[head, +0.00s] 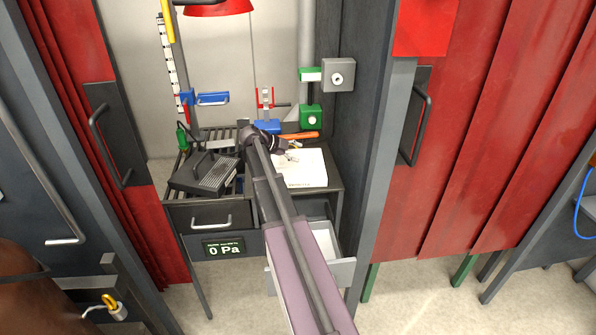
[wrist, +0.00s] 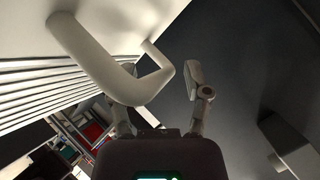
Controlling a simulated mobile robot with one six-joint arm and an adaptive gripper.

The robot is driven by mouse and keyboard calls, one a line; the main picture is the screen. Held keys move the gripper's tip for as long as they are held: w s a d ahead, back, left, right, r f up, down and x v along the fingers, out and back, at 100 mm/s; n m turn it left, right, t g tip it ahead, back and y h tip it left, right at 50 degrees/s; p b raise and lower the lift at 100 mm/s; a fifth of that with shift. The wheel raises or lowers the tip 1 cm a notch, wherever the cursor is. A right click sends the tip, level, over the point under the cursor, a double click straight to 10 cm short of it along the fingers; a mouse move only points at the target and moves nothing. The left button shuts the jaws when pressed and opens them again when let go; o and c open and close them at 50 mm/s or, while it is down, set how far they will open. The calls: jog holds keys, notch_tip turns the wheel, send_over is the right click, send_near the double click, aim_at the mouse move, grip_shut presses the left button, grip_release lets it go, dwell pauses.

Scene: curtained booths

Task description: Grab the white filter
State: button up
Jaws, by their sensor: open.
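The white filter (head: 305,170) appears as a pale block on the right part of the bench in the booth, partly hidden by my arm. In the wrist view, a white body with thin ribs (wrist: 50,80) and a thick, bent white handle (wrist: 105,68) fills the upper left; it appears to be this filter. My gripper (head: 290,148) is at the block's upper left edge. In the wrist view my gripper (wrist: 160,76) is open, and the handle's bend reaches between the fingers. The handle hides part of the left finger. I cannot tell whether they touch.
A dark ribbed box (head: 205,174) sits left on the bench, above a drawer (head: 222,215) and a 0 Pa display (head: 225,248). An open white drawer (head: 343,270) juts out below right. An orange-handled tool (head: 299,135) lies behind. Dark posts and red curtains flank the booth.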

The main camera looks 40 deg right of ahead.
jog(key=shift+s+d+f, duration=0.1)
jog(key=shift+d+f, duration=0.15)
jog(key=shift+d, duration=0.1)
dwell(0.3)
grip_shut()
